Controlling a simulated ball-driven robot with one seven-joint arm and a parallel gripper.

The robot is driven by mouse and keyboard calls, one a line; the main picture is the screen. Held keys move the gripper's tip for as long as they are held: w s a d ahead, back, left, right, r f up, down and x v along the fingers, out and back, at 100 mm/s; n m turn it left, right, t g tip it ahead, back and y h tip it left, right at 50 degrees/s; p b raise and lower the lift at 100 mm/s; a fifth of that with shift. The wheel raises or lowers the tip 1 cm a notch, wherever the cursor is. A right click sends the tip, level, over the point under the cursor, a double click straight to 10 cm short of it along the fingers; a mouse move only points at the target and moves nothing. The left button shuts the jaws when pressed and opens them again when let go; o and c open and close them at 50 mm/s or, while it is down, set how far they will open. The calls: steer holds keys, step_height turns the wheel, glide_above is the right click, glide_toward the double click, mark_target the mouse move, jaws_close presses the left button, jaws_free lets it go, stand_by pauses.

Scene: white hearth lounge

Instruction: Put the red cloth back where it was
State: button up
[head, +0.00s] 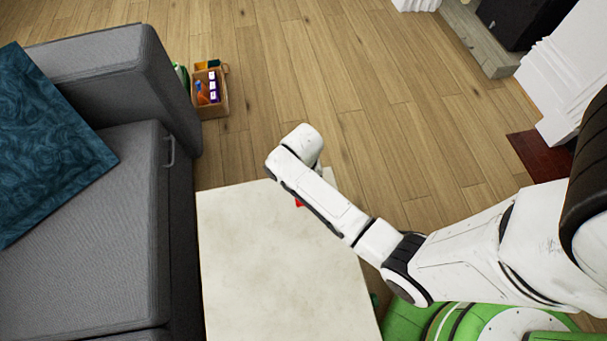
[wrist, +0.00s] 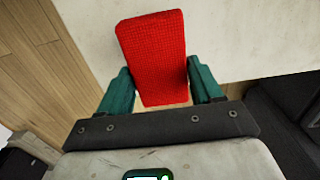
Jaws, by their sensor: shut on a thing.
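The red cloth (wrist: 153,50) is a folded, textured block between the two green fingers of my gripper (wrist: 161,88) in the wrist view. The fingers are shut on its sides. In the head view only a small red bit of the cloth (head: 299,203) shows below my white arm, and my gripper is hidden behind the arm. The cloth is over or near the far right edge of the pale table (head: 275,270); I cannot tell whether it touches the top. The pale tabletop (wrist: 245,40) also shows in the wrist view.
A wooden caddy (head: 211,108) with several bottles and boxes stands on the floor beyond the table. A grey sofa (head: 90,230) with a blue cushion (head: 45,150) stands left of the table. The visible tabletop is bare. A white hearth surround (head: 555,75) is at the upper right.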

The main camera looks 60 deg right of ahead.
steer(key=shift+s+f, duration=0.15)
steer(key=shift+f, duration=1.1)
steer(key=o, duration=1)
steer(key=shift+f, duration=0.1)
step_height(320, 180, up, 12)
steer(key=p, duration=0.3)
steer(key=shift+s+a+r+n+t, duration=0.15)
steer(key=shift+s+a+r+n, duration=1.05)
steer(key=shift+s, duration=0.85)
steer(key=shift+s+a+r+n+t, duration=0.2)
steer(key=shift+s+a+r+n, duration=0.55)
steer(key=shift+s+r+n, duration=0.85)
steer(key=shift+s+a+r+n+t, duration=0.15)
steer(key=shift+s+a+r+n, duration=1.1)
steer(key=shift+s, duration=1.2)
steer(key=shift+d+f+n, duration=0.25)
steer(key=shift+f, duration=0.05)
